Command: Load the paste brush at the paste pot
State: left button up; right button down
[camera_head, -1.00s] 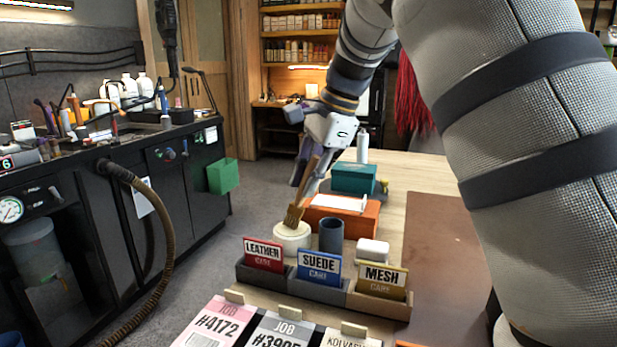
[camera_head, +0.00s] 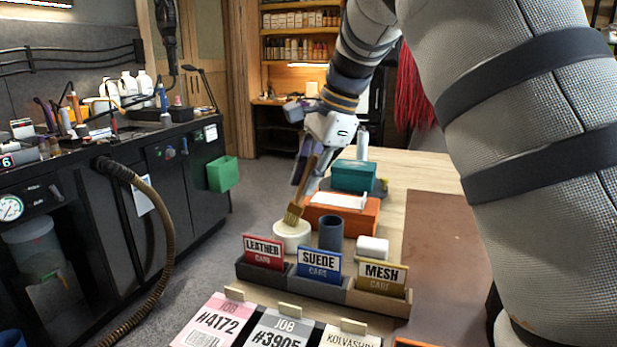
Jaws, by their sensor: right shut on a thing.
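The paste brush (camera_head: 298,205) has a wooden handle and tan bristles. My right gripper (camera_head: 308,172) is shut on its handle and holds it tilted, bristles down. The white round paste pot (camera_head: 291,236) stands on the table's left side. The bristle tip is at the pot's top; I cannot tell whether it touches the paste or is just above it. My left gripper is not in view.
A dark blue cup (camera_head: 331,233) stands right beside the pot. An orange box (camera_head: 350,218) and a teal box (camera_head: 353,176) lie behind. The care card holder (camera_head: 322,287) is in front. A white block (camera_head: 372,248) sits to the right. A brown mat (camera_head: 437,255) lies further right.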

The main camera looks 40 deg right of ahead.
jog(key=shift+r, duration=3.45)
jog(key=shift+f, duration=0.1)
